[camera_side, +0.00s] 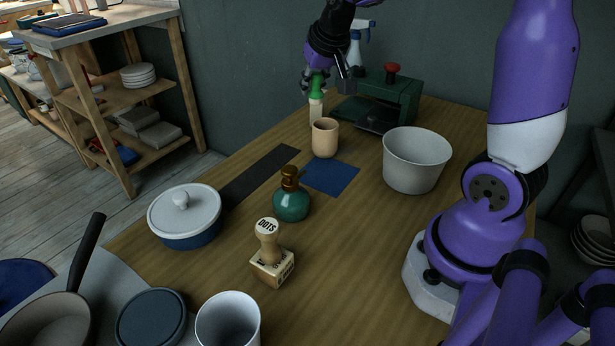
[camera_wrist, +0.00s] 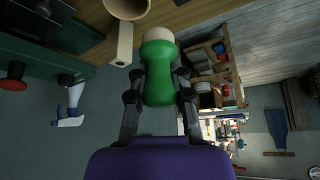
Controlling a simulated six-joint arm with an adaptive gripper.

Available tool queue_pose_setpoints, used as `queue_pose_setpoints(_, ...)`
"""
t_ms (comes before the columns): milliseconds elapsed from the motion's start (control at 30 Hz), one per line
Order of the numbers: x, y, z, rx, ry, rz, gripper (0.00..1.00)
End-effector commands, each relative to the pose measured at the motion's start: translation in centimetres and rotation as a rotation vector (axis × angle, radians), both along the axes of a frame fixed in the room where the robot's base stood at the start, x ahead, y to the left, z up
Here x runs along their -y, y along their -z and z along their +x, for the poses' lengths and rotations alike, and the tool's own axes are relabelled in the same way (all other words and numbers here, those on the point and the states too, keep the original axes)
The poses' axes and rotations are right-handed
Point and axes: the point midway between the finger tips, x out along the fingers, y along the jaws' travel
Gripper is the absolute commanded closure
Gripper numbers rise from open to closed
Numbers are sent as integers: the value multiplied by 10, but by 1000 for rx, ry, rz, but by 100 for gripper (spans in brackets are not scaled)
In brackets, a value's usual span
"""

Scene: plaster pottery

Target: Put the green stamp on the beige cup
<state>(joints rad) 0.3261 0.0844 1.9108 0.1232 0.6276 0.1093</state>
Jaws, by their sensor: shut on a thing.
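The green stamp (camera_side: 318,84) is upright between the fingers of my gripper (camera_side: 326,80), behind and above the beige cup. In the wrist view, my gripper (camera_wrist: 160,92) is shut on the stamp's green handle (camera_wrist: 158,75), and its pale end points away from the palm. The beige cup (camera_side: 325,140) stands upright on the table. Part of it shows at the top edge of the wrist view (camera_wrist: 128,8). The stamp and cup are apart.
A cream block (camera_side: 316,113) stands just behind the cup. A green press (camera_side: 385,98) and white bucket (camera_side: 416,160) are to the right. A blue mat (camera_side: 330,178), green bottle (camera_side: 291,203) and DOTS stamp (camera_side: 271,262) lie nearer. A spray bottle (camera_side: 356,50) is behind.

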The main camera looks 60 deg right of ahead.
Motion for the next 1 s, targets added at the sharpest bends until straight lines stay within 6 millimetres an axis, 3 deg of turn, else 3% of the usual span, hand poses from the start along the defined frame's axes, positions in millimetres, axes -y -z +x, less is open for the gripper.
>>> queue_pose_setpoints(100,27,17,0,-2,7,2,100)
queue_pose_setpoints(267,45,27,2,0,1,0,100)
queue_pose_setpoints(600,46,67,2,0,-3,1,100)
queue_pose_setpoints(967,46,71,3,1,-3,0,100)
queue_pose_setpoints(1000,46,72,3,1,-2,-1,74)
